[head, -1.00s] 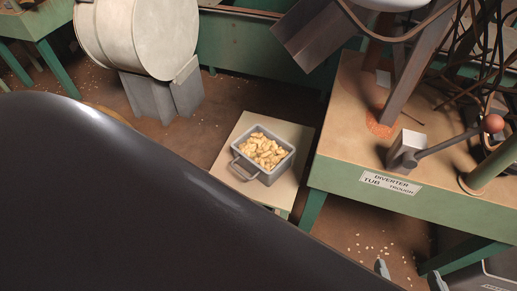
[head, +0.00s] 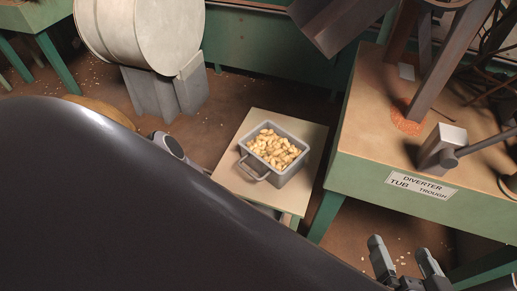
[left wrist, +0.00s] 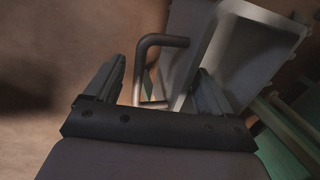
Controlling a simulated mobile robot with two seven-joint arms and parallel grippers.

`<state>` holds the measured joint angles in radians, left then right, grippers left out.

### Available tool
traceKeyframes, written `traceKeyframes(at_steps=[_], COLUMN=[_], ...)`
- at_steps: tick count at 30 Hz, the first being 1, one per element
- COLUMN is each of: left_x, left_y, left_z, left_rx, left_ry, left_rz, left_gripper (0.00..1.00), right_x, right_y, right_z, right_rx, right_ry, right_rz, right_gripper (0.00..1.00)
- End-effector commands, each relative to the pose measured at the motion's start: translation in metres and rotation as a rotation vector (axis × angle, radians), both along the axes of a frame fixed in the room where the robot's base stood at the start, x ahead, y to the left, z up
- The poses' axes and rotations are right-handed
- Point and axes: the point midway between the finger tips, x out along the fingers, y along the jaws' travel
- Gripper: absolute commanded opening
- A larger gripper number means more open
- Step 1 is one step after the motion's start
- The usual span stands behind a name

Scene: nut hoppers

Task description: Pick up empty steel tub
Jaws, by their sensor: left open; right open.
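In the left wrist view a grey steel tub (left wrist: 211,55) shows its pale rim and a bare inside, with no nuts visible in the part in view. Its bent handle (left wrist: 140,70) stands between the two fingers of my left gripper (left wrist: 160,70), which is open; I cannot tell whether they touch. In the head view this tub and the left fingers are not visible, as a large dark part of mine covers the lower left. My right gripper (head: 405,262) is open and empty at the lower right.
Another grey tub (head: 287,178), full of nuts, sits on a small pale stand (head: 232,180). To its right is a green-edged table (head: 375,160) with a "DIVERTER TUB TROUGH" label (head: 422,186) and a lever block. A pale drum (head: 145,35) stands at the back left. Nuts litter the floor.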

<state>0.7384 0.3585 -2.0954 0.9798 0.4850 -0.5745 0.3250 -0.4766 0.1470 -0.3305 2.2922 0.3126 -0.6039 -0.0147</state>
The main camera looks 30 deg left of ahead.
Motion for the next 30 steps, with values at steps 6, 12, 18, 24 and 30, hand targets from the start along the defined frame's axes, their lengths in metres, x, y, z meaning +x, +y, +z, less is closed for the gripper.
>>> traceKeyframes(at_steps=[6,12,18,24,30], left_x=[0.0,0.0,0.001,0.001,0.001], left_y=[-0.001,-0.001,-0.001,0.0,0.002], left_z=[-0.002,-0.002,-0.002,-0.001,0.007], left_rx=[0.0,0.0,0.001,0.001,0.0], left_ry=[0.0,-0.001,-0.002,-0.002,-0.002], left_rz=[0.0,0.0,0.0,0.0,0.001], left_gripper=[0.83,0.54,0.19,0.19,0.19], right_x=[0.0,0.0,0.0,0.0,0.001], right_y=[0.002,0.002,0.002,0.002,0.0], right_z=[0.0,0.001,0.0,0.001,0.008], right_rx=[0.01,0.01,0.01,0.009,-0.005], right_ry=[-0.003,-0.003,-0.003,-0.003,-0.005], right_rz=[0.005,0.005,0.004,0.004,0.001], right_gripper=[1.0,1.0,1.0,1.0,1.0])
